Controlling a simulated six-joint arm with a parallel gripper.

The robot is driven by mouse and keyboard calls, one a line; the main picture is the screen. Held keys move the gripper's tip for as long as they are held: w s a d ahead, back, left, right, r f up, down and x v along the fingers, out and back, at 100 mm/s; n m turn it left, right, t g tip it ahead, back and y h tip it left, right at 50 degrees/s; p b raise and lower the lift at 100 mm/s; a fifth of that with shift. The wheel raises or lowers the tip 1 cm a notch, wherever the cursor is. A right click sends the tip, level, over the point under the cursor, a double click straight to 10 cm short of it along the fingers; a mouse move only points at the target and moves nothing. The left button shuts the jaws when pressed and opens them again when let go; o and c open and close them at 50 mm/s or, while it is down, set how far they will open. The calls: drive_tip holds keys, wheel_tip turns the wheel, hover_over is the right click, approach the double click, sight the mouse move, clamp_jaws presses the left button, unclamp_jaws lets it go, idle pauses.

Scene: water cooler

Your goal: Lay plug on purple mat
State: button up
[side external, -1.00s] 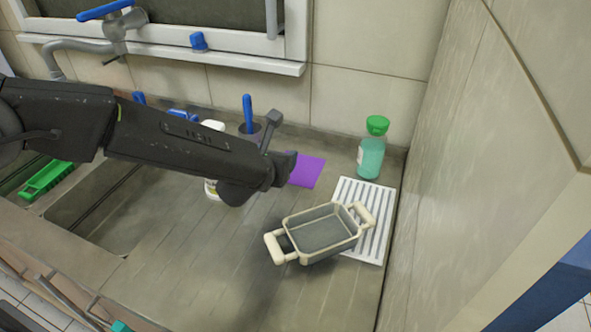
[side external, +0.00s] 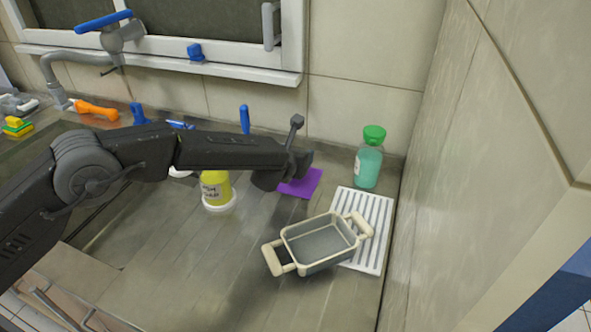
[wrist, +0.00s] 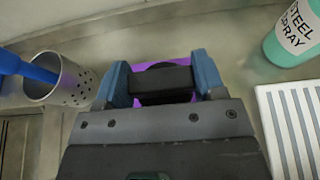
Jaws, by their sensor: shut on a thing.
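The purple mat (side external: 300,184) lies flat on the worktop near the back wall, partly behind the end of my arm. In the wrist view the mat (wrist: 143,67) shows behind and between my fingers. My gripper (wrist: 162,80) has its two blue fingers closed on a dark block-like thing, the plug (wrist: 165,88), held over the mat. I cannot tell whether the plug touches the mat.
A green-capped spray bottle (side external: 368,163) stands right of the mat. A white ribbed rack (side external: 377,222) and a handled grey basin (side external: 318,242) are in front. A perforated cup (wrist: 72,85) stands left of my gripper, and a yellow soap bottle (side external: 215,188) stands further left.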

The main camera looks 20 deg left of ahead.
drive_tip(key=shift+f, duration=2.1)
drive_tip(key=shift+f, duration=0.15)
drive_tip(key=o, duration=1)
drive_tip(key=shift+s+r, duration=0.2)
drive_tip(key=v, duration=1.1)
drive_tip(key=shift+s, duration=0.3)
drive_tip(key=shift+r, duration=0.1)
